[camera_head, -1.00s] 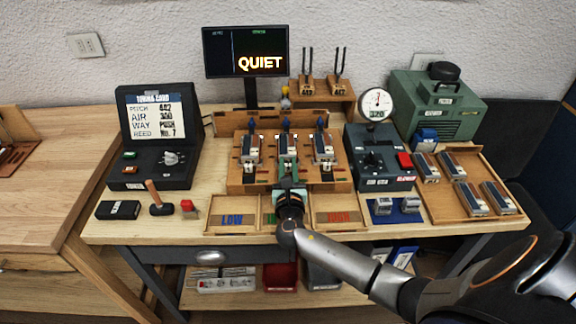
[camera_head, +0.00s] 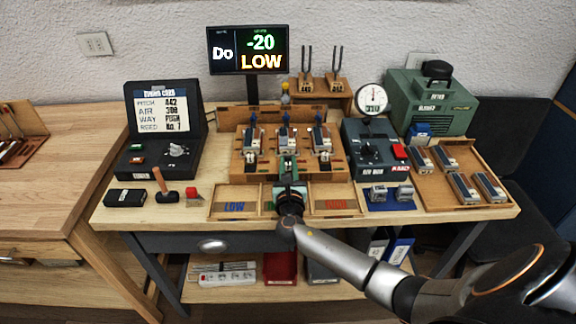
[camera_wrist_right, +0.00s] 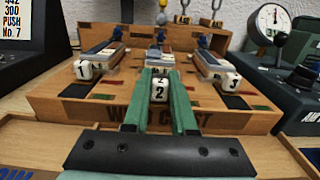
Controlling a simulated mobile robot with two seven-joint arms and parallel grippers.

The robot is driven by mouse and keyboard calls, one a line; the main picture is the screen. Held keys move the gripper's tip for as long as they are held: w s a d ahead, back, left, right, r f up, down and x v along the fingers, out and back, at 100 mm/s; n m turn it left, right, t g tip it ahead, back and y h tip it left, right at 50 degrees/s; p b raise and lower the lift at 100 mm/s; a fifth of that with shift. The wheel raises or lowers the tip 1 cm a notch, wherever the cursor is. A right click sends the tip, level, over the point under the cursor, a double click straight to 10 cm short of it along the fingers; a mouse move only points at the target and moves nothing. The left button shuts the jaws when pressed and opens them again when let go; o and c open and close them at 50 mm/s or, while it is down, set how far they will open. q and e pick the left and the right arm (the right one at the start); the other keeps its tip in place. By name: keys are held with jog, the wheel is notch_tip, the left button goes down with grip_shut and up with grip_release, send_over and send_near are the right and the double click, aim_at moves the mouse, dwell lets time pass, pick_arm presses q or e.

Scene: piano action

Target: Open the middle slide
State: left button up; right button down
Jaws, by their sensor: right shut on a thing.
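The wooden wind chest (camera_head: 240,172) stands mid-table and carries three slides with white numbered knobs. The middle slide's knob, number 2 (camera_wrist_right: 160,92), sits between the two green fingers of my right gripper (camera_wrist_right: 160,82). The fingers are shut on it. The gripper also shows in the head view (camera_head: 288,172), in front of the chest, where it hides most of this knob. Knob 1 (camera_wrist_right: 84,70) and knob 3 (camera_wrist_right: 231,80) sit farther back, against the chest; knob 2 stands nearer the camera. My left gripper is not in view.
The monitor (camera_head: 248,50) reads "Do -20 LOW". LOW (camera_head: 234,206) and red-lettered (camera_head: 335,204) trays flank my right wrist. The blower control box (camera_head: 378,158) and a tray of reed blocks (camera_head: 460,200) stand right, the tuning card case (camera_head: 160,130) left.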

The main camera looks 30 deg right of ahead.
jog(key=c, duration=1.1)
grip_release()
jog(key=shift+s+a+f, duration=0.1)
jog(key=shift+s+f, duration=0.05)
jog(key=shift+f, duration=0.05)
jog(key=o, duration=0.4)
jog(key=shift+r, duration=0.15)
jog(key=v, duration=1.2)
jog(key=shift+s, duration=0.3)
jog(key=shift+a, duration=0.1)
